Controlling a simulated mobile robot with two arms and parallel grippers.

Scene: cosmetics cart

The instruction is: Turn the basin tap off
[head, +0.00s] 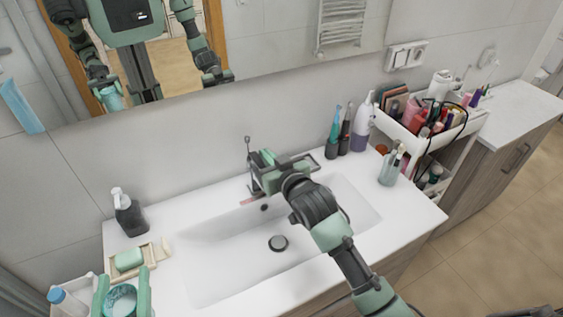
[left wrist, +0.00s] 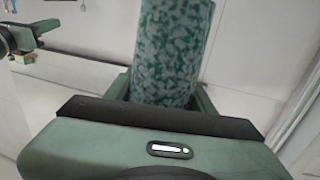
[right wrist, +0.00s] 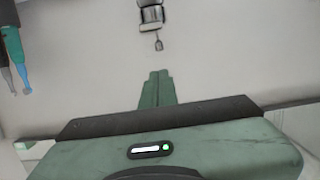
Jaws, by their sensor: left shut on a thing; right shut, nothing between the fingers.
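The basin tap (head: 249,174) stands at the back edge of the white basin (head: 215,285), its thin lever pointing up. It also shows in the right wrist view (right wrist: 150,15), beyond the fingertips and apart from them. My right gripper (head: 264,158) is shut and empty, close to the tap on its right in the head view, and partly covers it. Its closed fingers also show in the right wrist view (right wrist: 157,88). My left gripper (head: 121,292) is at the bottom left, shut on a green mottled cylinder (left wrist: 172,55). I cannot make out running water.
A dark soap bottle (head: 128,213) and a soap dish (head: 118,272) stand left of the basin. Electric toothbrushes (head: 344,135), a cup with brushes (head: 389,170) and a loaded cosmetics cart (head: 455,140) are on the right. The mirror (head: 270,40) hangs behind.

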